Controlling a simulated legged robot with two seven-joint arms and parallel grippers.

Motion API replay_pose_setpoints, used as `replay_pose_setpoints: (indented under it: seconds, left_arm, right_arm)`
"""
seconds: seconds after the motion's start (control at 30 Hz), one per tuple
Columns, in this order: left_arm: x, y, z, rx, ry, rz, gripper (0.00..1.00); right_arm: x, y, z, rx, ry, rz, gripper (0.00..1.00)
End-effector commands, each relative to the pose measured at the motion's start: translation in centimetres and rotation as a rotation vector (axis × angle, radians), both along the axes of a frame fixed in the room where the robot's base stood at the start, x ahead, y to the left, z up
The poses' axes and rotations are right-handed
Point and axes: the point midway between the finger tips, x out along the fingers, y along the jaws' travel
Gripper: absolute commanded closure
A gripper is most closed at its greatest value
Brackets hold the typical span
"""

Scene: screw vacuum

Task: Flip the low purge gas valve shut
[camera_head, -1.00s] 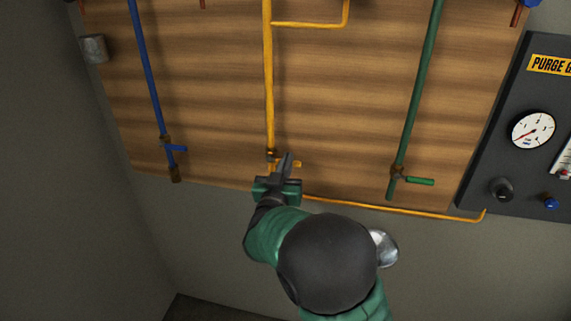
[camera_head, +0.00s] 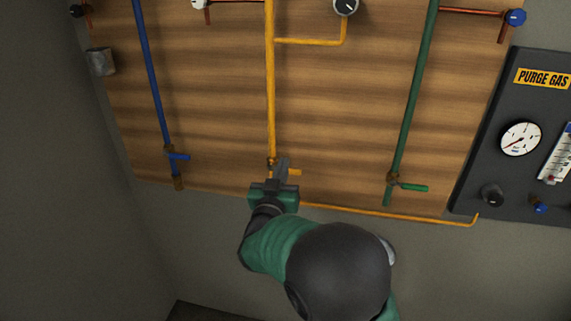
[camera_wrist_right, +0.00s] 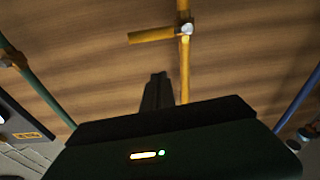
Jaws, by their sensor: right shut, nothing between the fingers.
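The low yellow valve (camera_head: 271,162) sits near the bottom of the yellow pipe (camera_head: 270,90) on the wooden board. Its yellow handle (camera_head: 294,172) sticks out to the right, across the pipe, and is partly hidden by my right gripper. My right gripper (camera_head: 282,165) is shut and empty, just in front of the valve. In the right wrist view the handle (camera_wrist_right: 150,37) and valve body (camera_wrist_right: 186,29) lie beyond the closed fingertips (camera_wrist_right: 157,78), apart from them in the picture. Contact is not visible. My left gripper is not in view.
A blue valve handle (camera_head: 178,156) is to the left and a green valve handle (camera_head: 413,188) to the right, both sideways. The purge gas panel (camera_head: 480,170) is at the far right. A thin yellow pipe (camera_head: 400,216) runs along the board's lower edge.

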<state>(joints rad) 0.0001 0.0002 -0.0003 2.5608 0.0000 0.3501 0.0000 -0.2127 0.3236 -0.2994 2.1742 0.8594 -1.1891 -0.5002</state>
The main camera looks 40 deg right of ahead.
Motion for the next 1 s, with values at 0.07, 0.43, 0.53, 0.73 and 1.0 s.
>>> replay_pose_setpoints:
  seconds: [0.07,0.43,0.53,0.73,1.0]
  left_arm:
    - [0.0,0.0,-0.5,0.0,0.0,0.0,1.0]
    - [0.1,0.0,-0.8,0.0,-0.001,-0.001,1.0]
    - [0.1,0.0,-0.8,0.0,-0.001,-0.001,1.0]
    - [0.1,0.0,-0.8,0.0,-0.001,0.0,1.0]
    - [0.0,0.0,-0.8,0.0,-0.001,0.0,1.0]
  right_arm:
    - [-1.2,1.4,-0.5,0.001,0.0,0.003,1.0]
    - [-3.9,4.4,-0.9,-0.001,0.0,-0.002,1.0]
    - [-3.9,4.4,-0.9,-0.002,-0.001,-0.002,1.0]
    - [-3.9,4.5,-0.9,-0.003,-0.002,-0.002,1.0]
    - [-1.8,6.6,-4.2,0.112,0.094,0.167,1.0]
